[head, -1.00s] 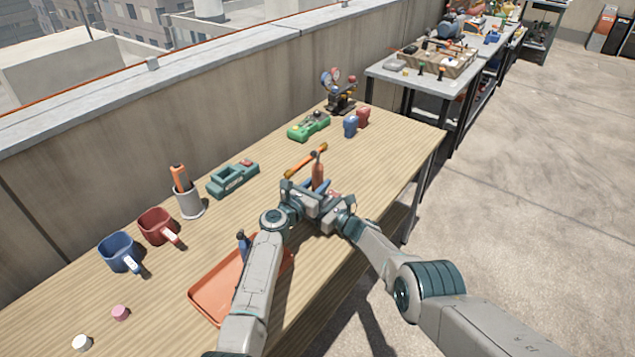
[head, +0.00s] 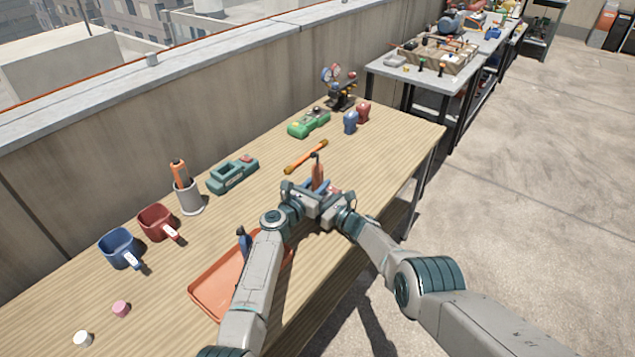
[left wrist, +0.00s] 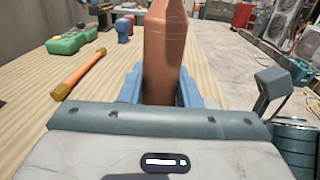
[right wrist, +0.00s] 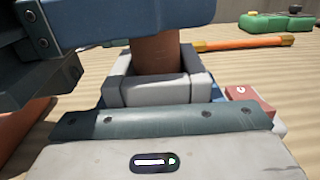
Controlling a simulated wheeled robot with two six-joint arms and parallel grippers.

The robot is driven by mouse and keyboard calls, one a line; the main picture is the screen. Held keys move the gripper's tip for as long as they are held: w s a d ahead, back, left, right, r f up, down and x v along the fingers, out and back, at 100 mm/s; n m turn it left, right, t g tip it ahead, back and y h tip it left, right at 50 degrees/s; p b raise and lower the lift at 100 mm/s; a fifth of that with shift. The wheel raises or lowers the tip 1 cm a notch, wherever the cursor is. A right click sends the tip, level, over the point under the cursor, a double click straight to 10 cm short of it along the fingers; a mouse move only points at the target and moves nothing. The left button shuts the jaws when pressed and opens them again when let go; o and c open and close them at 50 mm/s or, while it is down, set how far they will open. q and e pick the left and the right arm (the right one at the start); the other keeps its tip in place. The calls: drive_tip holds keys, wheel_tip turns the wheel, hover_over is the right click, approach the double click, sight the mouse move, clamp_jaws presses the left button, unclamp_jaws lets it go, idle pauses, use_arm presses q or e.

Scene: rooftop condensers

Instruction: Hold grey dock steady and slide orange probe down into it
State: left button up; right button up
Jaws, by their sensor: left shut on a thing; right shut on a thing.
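The orange-brown probe (head: 317,173), with a dark top, stands roughly upright in my left gripper (head: 317,188). In the left wrist view the probe (left wrist: 164,50) fills the space between the blue fingers. The grey dock (right wrist: 155,93) is a square, open-topped block in the right wrist view, held by my right gripper (right wrist: 160,98). The probe's lower end (right wrist: 157,55) shows within the dock's opening, below the left gripper's fingers. The front wall hides its tip, so its depth is unclear. In the head view the grippers hide the dock.
An orange rod (head: 306,157) lies just behind the grippers. A red-and-white object (right wrist: 255,103) is close beside the dock. An orange tray (head: 215,287), mugs (head: 157,223), a grey cup (head: 189,198) and a teal device (head: 232,174) stand to the left.

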sight(317, 163)
use_arm(q)
drive_tip(key=shift+f, duration=0.35)
idle(0.3)
drive_tip(key=shift+f, duration=0.3)
drive_tip(key=shift+f, duration=0.15)
idle(0.3)
drive_tip(key=shift+f, duration=0.3)
drive_tip(key=o, duration=1.2)
drive_tip(key=shift+f, duration=0.1)
wheel_tip(317, 163, up, 10)
drive_tip(key=shift+r, duration=0.15)
